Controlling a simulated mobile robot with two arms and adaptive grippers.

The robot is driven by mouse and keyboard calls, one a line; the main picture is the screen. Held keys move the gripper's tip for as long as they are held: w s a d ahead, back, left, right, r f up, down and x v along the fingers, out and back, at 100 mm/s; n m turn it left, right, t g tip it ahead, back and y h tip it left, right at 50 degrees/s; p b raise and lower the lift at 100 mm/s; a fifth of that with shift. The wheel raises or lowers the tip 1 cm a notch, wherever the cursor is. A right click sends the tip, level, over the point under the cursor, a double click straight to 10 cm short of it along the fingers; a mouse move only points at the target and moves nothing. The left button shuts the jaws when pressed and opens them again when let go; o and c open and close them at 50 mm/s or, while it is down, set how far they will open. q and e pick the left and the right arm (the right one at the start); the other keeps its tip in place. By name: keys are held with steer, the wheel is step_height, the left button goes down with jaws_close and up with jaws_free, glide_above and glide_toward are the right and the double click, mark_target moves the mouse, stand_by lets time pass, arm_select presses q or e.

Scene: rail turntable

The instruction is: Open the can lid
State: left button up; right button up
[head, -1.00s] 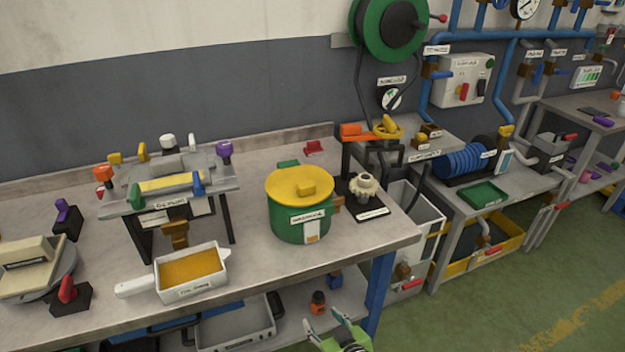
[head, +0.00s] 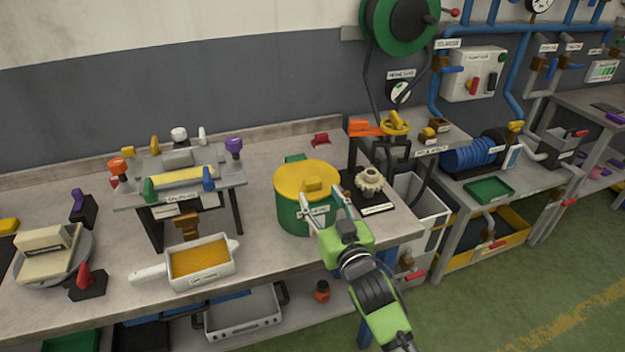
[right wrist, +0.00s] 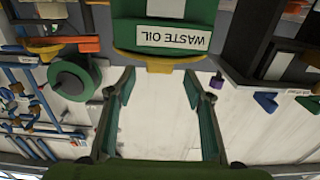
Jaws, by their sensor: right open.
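Contact with the lid cannot be told. My left gripper is not in view.
A small gear-like part (head: 369,182) and a stand with a yellow wheel (head: 395,122) are right of the can. A white tray of orange material (head: 226,276) and a raised grey stand (head: 222,163) are left. Bare bench lies in front of the can.

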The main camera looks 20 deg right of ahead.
mark_target(314, 186)
steer(key=w+p, duration=0.1)
steer(key=w, duration=0.5)
steer(key=shift+w+a, duration=0.15)
steer(key=shift+w, duration=0.1)
steer(key=shift+c, duration=0.3)
jaws_close()
